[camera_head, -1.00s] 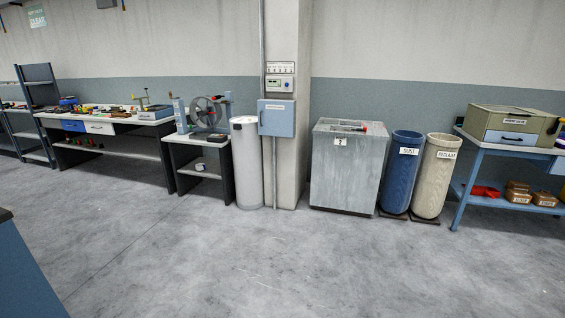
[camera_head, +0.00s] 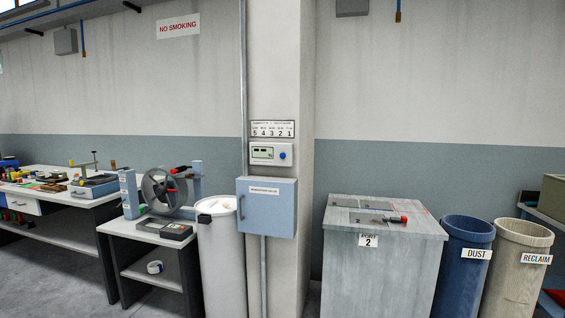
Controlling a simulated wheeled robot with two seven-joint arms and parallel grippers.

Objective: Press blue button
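A small round blue button (camera_head: 282,155) sits at the right end of a white control panel (camera_head: 264,154) with a dark display. The panel is mounted on the front of a pale column (camera_head: 278,60), below a label plate with numbers (camera_head: 273,129) and above a blue-grey wall box (camera_head: 266,207). Neither of my grippers shows in the head view, and nothing covers the button.
A white cylinder (camera_head: 222,265) and a small table with a wheel device (camera_head: 165,190) stand left of the column. A grey cabinet (camera_head: 375,270) stands right of it, then a blue bin (camera_head: 462,265) and a beige bin (camera_head: 515,270). A long workbench (camera_head: 60,190) is further left.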

